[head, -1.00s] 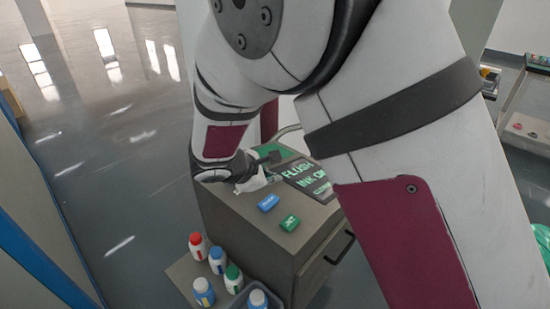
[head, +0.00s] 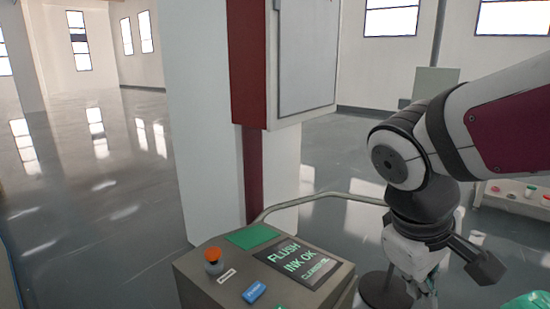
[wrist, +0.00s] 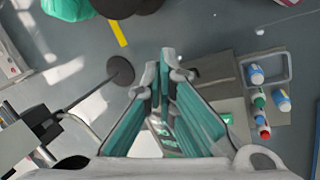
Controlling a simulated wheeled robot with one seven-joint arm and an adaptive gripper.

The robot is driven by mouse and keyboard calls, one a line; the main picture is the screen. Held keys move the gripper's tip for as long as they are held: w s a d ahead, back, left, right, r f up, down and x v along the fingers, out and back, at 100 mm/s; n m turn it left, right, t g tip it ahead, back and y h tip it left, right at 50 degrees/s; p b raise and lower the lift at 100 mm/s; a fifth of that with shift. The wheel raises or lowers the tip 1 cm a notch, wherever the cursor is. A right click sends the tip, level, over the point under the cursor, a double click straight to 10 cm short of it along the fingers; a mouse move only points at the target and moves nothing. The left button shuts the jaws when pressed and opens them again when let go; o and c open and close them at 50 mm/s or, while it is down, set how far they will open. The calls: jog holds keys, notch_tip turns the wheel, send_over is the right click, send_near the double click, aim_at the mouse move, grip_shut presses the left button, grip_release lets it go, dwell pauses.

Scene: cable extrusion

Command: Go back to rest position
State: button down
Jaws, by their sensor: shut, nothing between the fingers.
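My gripper (head: 424,294) is at the lower right of the head view, to the right of the grey console (head: 197,268) and apart from it. It points down, and its tips are cut off by the frame's bottom edge. In the wrist view my gripper (wrist: 166,62) shows two green-lined fingers with their tips close together. The fingers are shut and nothing shows between them. My arm comes in from the right edge of the head view.
The console carries an orange knob (head: 212,255), a blue button (head: 254,292) and a screen (head: 298,263) reading "FLUSH INK OK". A bent metal rail (head: 318,197) runs behind it. Several bottles (wrist: 256,75) stand on a low shelf. Open floor (head: 100,215) lies left.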

jog(key=s+a+m+y, duration=0.2)
jog(key=s+m+y, duration=0.3)
jog(key=s, duration=1)
notch_tip(320, 180, up, 17)
jog(key=t+h+p, duration=0.1)
jog(key=t+p, duration=0.1)
jog(key=p, duration=1.4)
jog(key=shift+w+r+t, duration=0.15)
jog(key=shift+r+t, duration=0.05)
jog(key=shift+t, duration=0.2)
jog(key=shift+d, duration=0.1)
